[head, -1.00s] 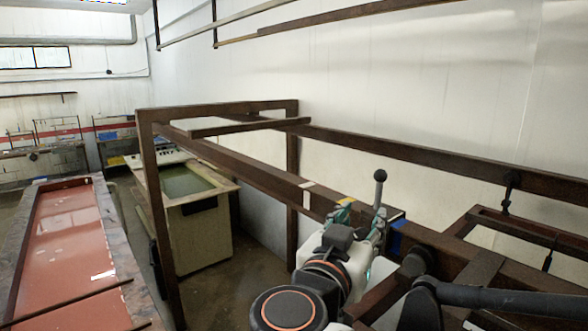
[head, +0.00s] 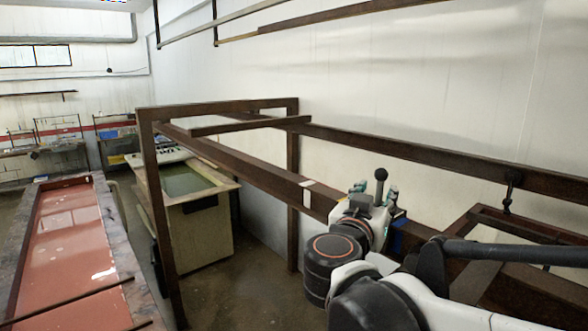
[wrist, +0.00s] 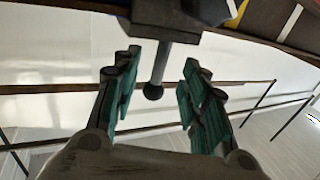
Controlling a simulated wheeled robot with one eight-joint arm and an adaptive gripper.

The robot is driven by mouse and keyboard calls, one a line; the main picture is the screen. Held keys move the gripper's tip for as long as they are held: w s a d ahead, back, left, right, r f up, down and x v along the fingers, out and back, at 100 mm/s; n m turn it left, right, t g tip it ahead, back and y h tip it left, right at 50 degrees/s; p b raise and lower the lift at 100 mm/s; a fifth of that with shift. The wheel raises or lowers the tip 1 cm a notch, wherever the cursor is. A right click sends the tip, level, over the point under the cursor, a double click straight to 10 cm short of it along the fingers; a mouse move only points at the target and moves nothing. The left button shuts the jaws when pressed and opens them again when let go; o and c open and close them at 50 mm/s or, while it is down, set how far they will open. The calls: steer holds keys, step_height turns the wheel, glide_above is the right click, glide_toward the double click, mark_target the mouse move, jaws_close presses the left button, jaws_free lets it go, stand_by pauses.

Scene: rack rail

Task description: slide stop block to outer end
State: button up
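The stop block (wrist: 165,40) is a dark grey block on the brown rail, with a thin rod and a round black knob (head: 381,174) sticking out. In the head view my gripper (head: 376,190) hides most of the block and the lower rod; only the knob shows clearly above it. In the wrist view my gripper (wrist: 157,95) is open, with a green-padded finger on each side of the rod and knob (wrist: 153,92). There is clear space between the pads and the rod. I cannot tell how deep the rod sits between the fingers.
The brown rail (head: 250,170) runs from the upright frame (head: 150,200) at left toward the right, with a white mark (head: 307,184) on it left of my gripper. A second rail (head: 400,152) runs behind. A machine with a green top (head: 185,180) stands under the left end.

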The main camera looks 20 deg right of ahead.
steer(key=shift+d, duration=0.15)
steer(key=shift+b+x, duration=0.4)
steer(key=shift+x, duration=0.75)
steer(key=shift+w, duration=0.15)
steer(key=shift+c, duration=0.2)
jaws_close()
